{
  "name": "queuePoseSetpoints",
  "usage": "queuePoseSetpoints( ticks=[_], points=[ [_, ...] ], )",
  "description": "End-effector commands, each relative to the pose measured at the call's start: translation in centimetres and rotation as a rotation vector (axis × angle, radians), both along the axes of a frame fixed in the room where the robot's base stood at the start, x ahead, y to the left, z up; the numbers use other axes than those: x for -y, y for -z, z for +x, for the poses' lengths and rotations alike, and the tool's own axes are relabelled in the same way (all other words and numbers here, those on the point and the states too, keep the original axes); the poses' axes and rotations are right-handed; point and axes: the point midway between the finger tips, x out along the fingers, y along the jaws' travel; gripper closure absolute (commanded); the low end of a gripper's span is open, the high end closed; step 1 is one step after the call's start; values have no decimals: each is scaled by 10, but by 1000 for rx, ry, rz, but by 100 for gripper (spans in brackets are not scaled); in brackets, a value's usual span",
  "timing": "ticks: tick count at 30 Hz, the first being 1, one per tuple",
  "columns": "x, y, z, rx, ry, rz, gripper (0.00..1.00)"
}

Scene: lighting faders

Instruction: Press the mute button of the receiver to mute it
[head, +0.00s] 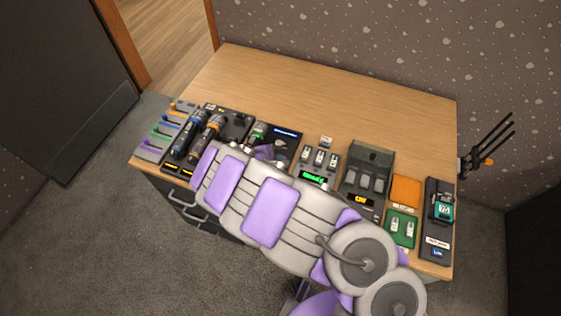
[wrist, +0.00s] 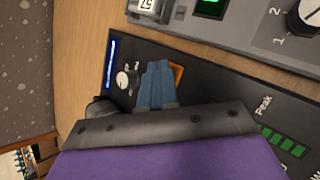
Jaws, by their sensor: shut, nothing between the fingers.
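A black device, apparently the receiver (head: 285,143), sits in the row along the table's front edge in the head view. In the wrist view the receiver (wrist: 190,55) fills the middle, with a lit blue display strip (wrist: 110,65), a round silver knob (wrist: 126,80) and a green "Peak" meter (wrist: 283,142). An orange patch (wrist: 179,74), possibly a button, shows just beside my fingers and is partly hidden by them. My gripper (wrist: 158,75) is shut and empty, its fingertips over the panel next to the knob. I cannot tell whether they touch it. The gripper (head: 263,152) is partly seen in the head view.
To the left stand a fader box (head: 165,132) and a charger with microphones (head: 188,137). To the right are a grey unit with a green display (head: 316,165), a larger dark unit (head: 367,170) and several smaller boxes. The table's back half (head: 330,90) is clear.

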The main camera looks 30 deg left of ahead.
Motion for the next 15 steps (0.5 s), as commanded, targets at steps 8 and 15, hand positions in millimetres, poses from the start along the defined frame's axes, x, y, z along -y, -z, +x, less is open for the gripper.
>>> queuePoseSetpoints(
  ticks=[8,15],
  points=[
    [0,-14,0,0,1,1,100],
    [1,-14,0,0,0,0,100]
  ],
)
